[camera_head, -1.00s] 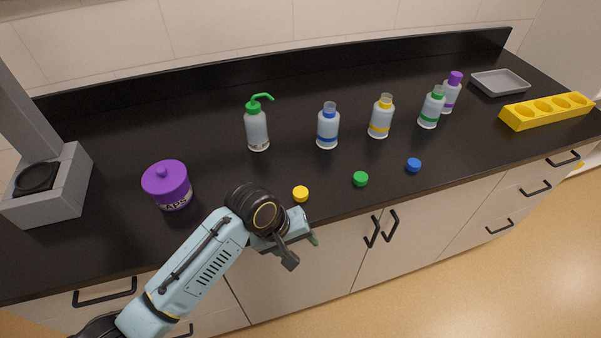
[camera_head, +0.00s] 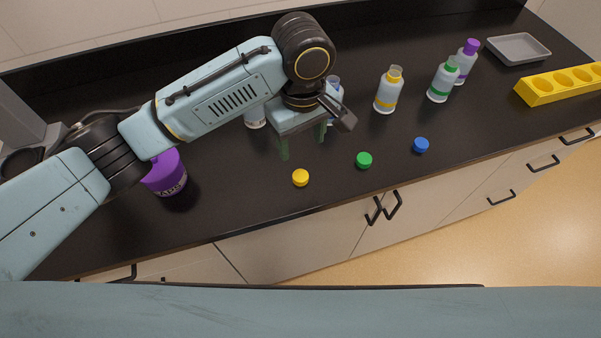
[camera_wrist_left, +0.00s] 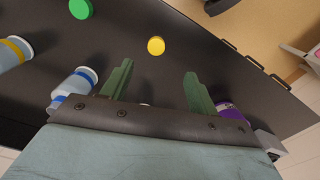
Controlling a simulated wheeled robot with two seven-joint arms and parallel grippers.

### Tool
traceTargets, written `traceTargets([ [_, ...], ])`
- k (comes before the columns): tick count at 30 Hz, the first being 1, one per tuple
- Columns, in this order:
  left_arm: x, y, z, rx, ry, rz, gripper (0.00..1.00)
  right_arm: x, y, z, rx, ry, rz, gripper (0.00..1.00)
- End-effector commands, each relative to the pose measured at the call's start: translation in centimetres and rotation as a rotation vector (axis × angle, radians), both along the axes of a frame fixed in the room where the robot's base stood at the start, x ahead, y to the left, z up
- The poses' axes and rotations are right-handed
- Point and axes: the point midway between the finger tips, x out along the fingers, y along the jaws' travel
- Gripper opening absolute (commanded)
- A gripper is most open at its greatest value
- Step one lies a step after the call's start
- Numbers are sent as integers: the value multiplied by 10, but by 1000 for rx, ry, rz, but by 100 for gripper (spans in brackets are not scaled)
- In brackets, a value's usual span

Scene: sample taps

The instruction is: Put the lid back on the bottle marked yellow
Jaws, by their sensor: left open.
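The yellow lid (camera_head: 300,178) lies on the black counter near its front edge. It also shows in the left wrist view (camera_wrist_left: 156,46), beyond the fingertips. The bottle with the yellow band (camera_head: 388,92) stands upright and without a lid, to the right of my left gripper; in the left wrist view it is at the left edge (camera_wrist_left: 12,54). My left gripper (camera_head: 303,148) is open and empty, with its fingers pointing down above the counter, behind the yellow lid. In the left wrist view its two green fingers (camera_wrist_left: 158,82) are wide apart. My right gripper is not in view.
A green lid (camera_head: 364,160) and a blue lid (camera_head: 421,145) lie right of the yellow one. The blue-banded bottle (camera_head: 334,84) is partly hidden behind my gripper. Green-banded (camera_head: 441,82) and purple-capped (camera_head: 466,62) bottles, a grey tray (camera_head: 519,48) and a yellow rack (camera_head: 545,94) stand right.

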Motion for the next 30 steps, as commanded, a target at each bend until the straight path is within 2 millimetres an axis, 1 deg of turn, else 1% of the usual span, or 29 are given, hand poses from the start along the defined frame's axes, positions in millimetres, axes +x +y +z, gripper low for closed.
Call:
traceTargets([
  [2, 0, 0, -7, 1, 2, 0, 60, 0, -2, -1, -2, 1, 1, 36],
  [5, 0, 1, -23, 2, 4, 1, 60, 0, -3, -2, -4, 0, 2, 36],
  [9, 0, 1, -51, 1, 2, 1, 60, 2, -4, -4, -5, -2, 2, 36],
  [12, 1, 0, -67, 1, 3, 0, 60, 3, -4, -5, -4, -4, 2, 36],
  [15, 1, 0, -78, 0, 1, 0, 60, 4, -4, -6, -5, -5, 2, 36],
  [18, 1, 0, -82, -1, -1, -1, 60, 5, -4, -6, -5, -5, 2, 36],
  [27, 2, 0, -82, -1, -1, -1, 60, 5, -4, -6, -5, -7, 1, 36],
  [30, 5, 2, -91, 2, 1, 1, 60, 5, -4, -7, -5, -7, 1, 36],
])
